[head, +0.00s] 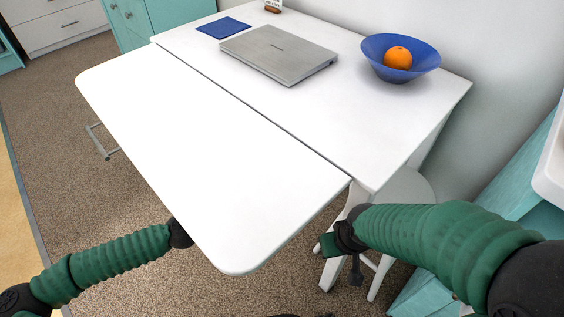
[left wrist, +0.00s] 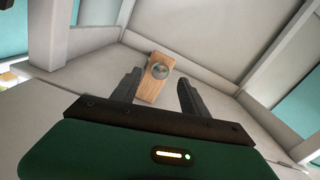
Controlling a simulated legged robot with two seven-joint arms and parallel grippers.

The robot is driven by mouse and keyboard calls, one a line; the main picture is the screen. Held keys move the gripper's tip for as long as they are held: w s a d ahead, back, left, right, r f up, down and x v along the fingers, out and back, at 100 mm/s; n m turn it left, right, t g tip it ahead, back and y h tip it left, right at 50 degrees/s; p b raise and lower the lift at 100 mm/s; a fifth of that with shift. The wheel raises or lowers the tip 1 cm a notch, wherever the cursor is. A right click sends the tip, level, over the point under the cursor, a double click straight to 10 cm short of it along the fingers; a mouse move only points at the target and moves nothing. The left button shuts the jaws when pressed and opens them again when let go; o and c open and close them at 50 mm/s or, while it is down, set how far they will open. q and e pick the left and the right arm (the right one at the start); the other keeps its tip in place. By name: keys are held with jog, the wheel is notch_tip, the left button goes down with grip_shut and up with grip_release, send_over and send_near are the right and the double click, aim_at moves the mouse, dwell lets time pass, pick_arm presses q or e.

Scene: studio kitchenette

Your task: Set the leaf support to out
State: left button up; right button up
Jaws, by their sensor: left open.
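The white table leaf (head: 215,165) lies level with the fixed tabletop, a thin seam between them. In the head view the leaf hides this gripper. My right gripper (head: 342,247) hangs by the leaf's right corner; its jaws are unclear.
On the fixed tabletop (head: 400,125) are a closed grey laptop (head: 278,53), a blue cloth (head: 223,27) and a blue bowl (head: 376,68) holding an orange (head: 398,57). A white stool (head: 411,186) stands below the right end. A grey metal bar (head: 101,143) shows below the leaf's left edge.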

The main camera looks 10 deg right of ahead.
pick_arm(q)
jog(key=shift+b+x, duration=0.5)
jog(key=shift+x, duration=1.75)
jog(key=shift+c, duration=0.4)
grip_shut()
